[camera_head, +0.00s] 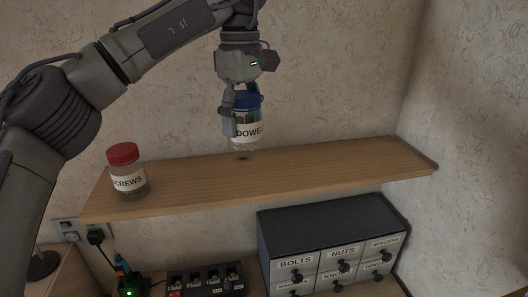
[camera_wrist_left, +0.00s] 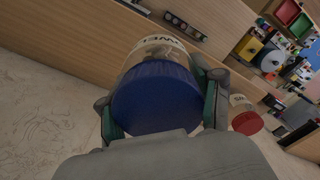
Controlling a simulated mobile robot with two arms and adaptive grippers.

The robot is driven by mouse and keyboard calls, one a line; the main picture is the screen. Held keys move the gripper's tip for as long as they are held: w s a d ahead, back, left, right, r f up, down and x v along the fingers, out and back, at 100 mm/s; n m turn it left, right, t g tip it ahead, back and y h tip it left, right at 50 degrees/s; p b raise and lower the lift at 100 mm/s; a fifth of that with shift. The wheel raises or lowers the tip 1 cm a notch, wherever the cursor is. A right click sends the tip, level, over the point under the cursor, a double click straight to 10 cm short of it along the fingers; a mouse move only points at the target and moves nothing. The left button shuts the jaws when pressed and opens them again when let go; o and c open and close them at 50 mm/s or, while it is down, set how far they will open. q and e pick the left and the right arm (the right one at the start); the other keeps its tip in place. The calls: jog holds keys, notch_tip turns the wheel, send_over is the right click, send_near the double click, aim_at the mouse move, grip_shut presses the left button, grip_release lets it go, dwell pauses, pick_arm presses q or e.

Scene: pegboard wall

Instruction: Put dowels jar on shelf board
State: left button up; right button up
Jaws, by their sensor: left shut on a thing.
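The dowels jar (camera_head: 247,131) is clear with a blue lid and a white label. My left gripper (camera_head: 240,103) is shut on it near the lid and holds it upright over the middle of the wooden shelf board (camera_head: 330,171). The jar's base appears just above or at the board; I cannot tell whether it touches. In the left wrist view the blue lid (camera_wrist_left: 158,98) fills the space between the fingers. My right gripper is not in view.
A screws jar (camera_head: 127,172) with a red lid stands at the board's left end. The board's right half is clear. Below stand a dark drawer cabinet (camera_head: 318,227) with labelled drawers and a black battery charger rack (camera_head: 205,281). The patterned wall is behind.

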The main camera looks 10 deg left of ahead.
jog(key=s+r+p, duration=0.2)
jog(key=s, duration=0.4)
pick_arm(q)
jog(key=a+f, duration=0.2)
jog(key=a, duration=0.1)
jog(key=a+f+p, duration=0.1)
jog(key=a+f, duration=0.1)
jog(key=a, duration=0.2)
jog(key=a+f, duration=0.3)
jog(key=a, duration=0.1)
jog(key=shift+s+a, duration=0.25)
jog(key=shift+s, duration=0.1)
jog(key=shift+s+f+p, duration=0.2)
jog(key=shift+f+p, duration=0.7)
jog(key=shift+f, duration=0.15)
jog(key=shift+w+f, duration=0.15)
jog(key=shift+f, duration=0.45)
jog(key=o, duration=1.1)
jog(key=shift+o, duration=1.2)
jog(key=shift+d, duration=0.1)
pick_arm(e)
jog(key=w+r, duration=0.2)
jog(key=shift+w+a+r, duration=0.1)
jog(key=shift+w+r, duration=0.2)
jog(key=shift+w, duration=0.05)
